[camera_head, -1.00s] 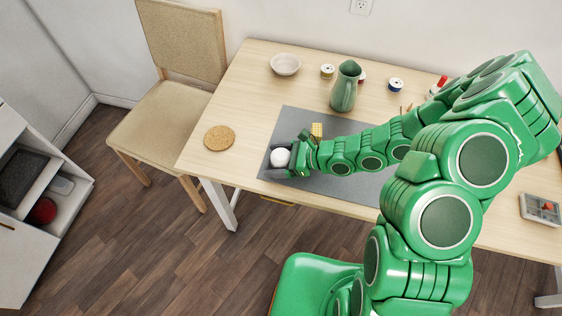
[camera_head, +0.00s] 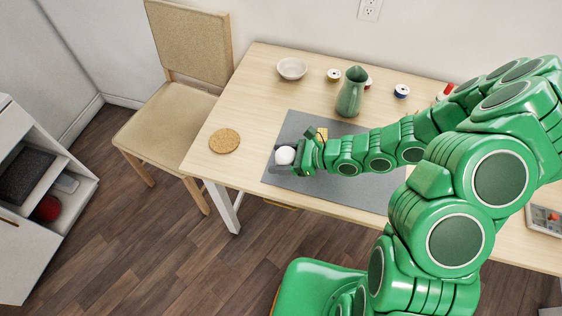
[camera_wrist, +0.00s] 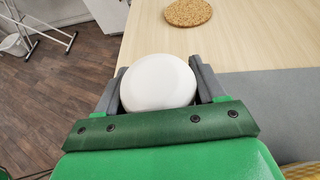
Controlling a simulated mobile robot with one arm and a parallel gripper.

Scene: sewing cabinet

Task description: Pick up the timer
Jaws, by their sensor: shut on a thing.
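The timer (camera_head: 285,155) is a round white thing at the left end of the grey mat (camera_head: 345,190). My gripper (camera_head: 284,158) is shut on it. In the wrist view the timer (camera_wrist: 158,82) sits between the two grey fingers (camera_wrist: 158,85), one on each side. Its lower part is hidden behind the green gripper body. I cannot tell whether it touches the mat or is just above it.
A cork coaster (camera_head: 224,141) lies left of the mat. A green pitcher (camera_head: 350,95), a pale bowl (camera_head: 292,68) and thread spools (camera_head: 401,91) stand at the back. A yellow item (camera_head: 321,134) is close behind my gripper. A chair (camera_head: 180,90) stands left of the table (camera_head: 255,85).

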